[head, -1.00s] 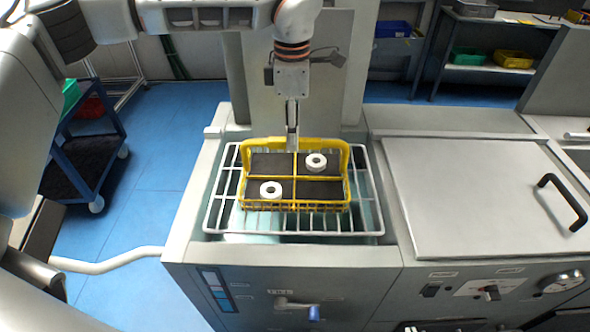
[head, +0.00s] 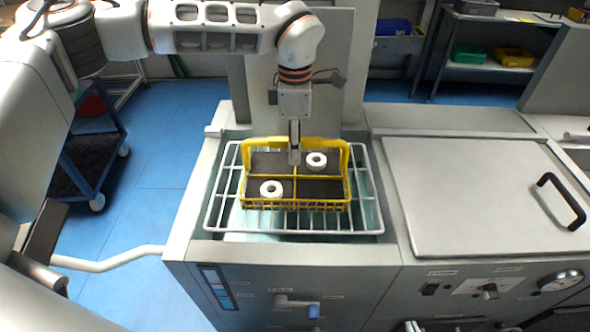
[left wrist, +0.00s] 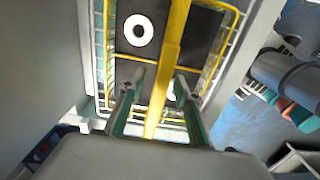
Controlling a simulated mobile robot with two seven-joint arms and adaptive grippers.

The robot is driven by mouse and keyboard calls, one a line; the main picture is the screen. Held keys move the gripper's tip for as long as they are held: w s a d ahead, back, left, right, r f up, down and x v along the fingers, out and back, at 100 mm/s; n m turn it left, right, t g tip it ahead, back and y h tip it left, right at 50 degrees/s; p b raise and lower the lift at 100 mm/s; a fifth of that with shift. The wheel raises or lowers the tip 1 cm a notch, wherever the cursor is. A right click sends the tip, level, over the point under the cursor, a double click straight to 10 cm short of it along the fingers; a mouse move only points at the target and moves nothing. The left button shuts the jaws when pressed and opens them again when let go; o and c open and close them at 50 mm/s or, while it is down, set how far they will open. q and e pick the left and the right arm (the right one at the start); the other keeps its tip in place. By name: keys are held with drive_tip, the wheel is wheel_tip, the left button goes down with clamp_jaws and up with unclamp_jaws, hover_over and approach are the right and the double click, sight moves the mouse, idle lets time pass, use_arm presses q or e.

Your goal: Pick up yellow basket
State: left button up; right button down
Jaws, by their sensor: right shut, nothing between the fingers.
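The yellow basket (head: 325,207) is a wire carrier with a raised bar at its back and a divider along its middle. It stands upright on a white wire rack and holds two white rings (head: 271,189) on dark pads. My left gripper (head: 294,158) points down over the basket's middle, near the back bar. In the left wrist view, its two fingers (left wrist: 160,76) stand apart on either side of a yellow bar of the basket (left wrist: 173,45), with gaps showing beside the bar. My right gripper is not in view.
The white wire rack (head: 215,217) sits in a recess of the grey machine (head: 290,253). To its right is a flat metal lid (head: 460,190) with a black handle (head: 561,201). A blue cart (head: 90,165) stands left, and a shelf with bins (head: 490,68) is behind.

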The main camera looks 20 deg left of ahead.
use_arm(q)
drive_tip(key=shift+f, duration=0.1)
clamp_jaws()
idle(0.4)
